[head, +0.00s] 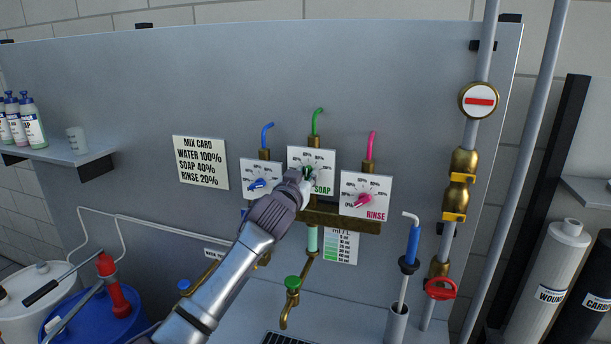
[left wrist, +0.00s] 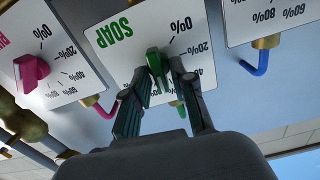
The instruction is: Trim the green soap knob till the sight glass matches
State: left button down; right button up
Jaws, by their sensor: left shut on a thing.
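My left gripper (head: 305,180) is shut on the green soap knob (left wrist: 155,64) on the white SOAP dial plate (head: 318,158). The left wrist view shows its fingers (left wrist: 158,80) on either side of the knob, and the plate upside down. In the head view, the gripper covers most of the knob. The sight glass (head: 312,239) is a pale green tube below the dials. A chart with green shade bands (head: 342,245) hangs beside it. The mix card (head: 201,163) reads water 100%, soap 40%, rinse 20%. My right gripper is not in view.
The blue knob (head: 257,184) and pink RINSE knob (head: 362,200) flank the soap dial closely. A green-handled tap (head: 291,284) is below. A pipe with a red-barred round sign (head: 480,100) and a red handwheel (head: 441,288) stands at right. Bottles (head: 32,122) stand on the left shelf.

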pick_arm(q)
jog(key=m, duration=0.4)
jog(key=shift+m, duration=0.3)
jog(key=shift+d+f+m+p, duration=0.15)
jog(key=shift+m+p, duration=0.45)
jog(key=shift+m, duration=1.7)
jog(key=c, duration=1.2)
grip_release()
jog(key=shift+s, duration=0.15)
jog(key=v, duration=1.2)
